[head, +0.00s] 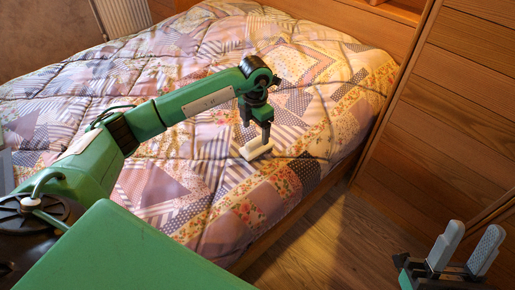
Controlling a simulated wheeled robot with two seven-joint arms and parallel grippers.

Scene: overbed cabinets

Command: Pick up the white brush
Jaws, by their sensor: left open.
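The white brush (255,150) lies on the patchwork quilt of the bed, near its right side. My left gripper (257,137) points down right at the brush, with its dark fingers apart. One finger overlaps the brush in the picture; I cannot tell whether it touches it. My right gripper (466,246) is at the lower right, away from the brush, with its two pale textured finger pads apart and nothing between them.
The quilted bed (180,190) fills the middle, with a wooden frame edge (290,226) on its right side. Wooden cabinet panels (440,110) stand at the right. A strip of wooden floor (340,245) is clear between bed and cabinets.

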